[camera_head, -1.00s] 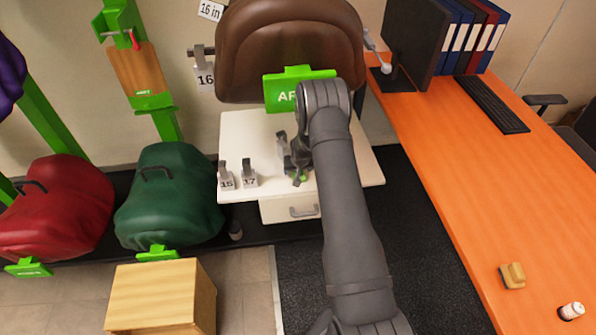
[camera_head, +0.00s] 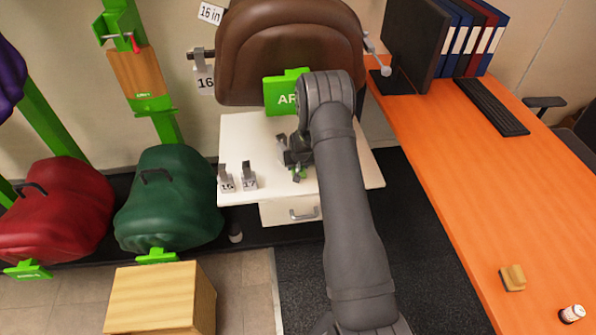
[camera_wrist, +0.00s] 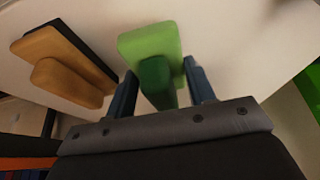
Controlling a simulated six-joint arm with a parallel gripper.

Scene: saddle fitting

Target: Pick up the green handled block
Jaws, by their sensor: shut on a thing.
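The green handled block (camera_wrist: 140,42) shows in the wrist view, a light green slab with a darker green handle (camera_wrist: 156,78). My gripper (camera_wrist: 160,70) is shut on this handle, with one dark finger on each side. In the head view my gripper (camera_head: 296,160) is over the white cabinet top (camera_head: 340,178), and only small green parts of the block (camera_head: 299,174) show below it. My arm hides the rest. I cannot tell whether the block touches the top.
A tan handled block with a dark layer (camera_wrist: 62,65) lies beside the green one. A brown saddle (camera_head: 285,55) and green sign (camera_head: 283,97) are behind. An orange desk (camera_head: 470,170) is at right.

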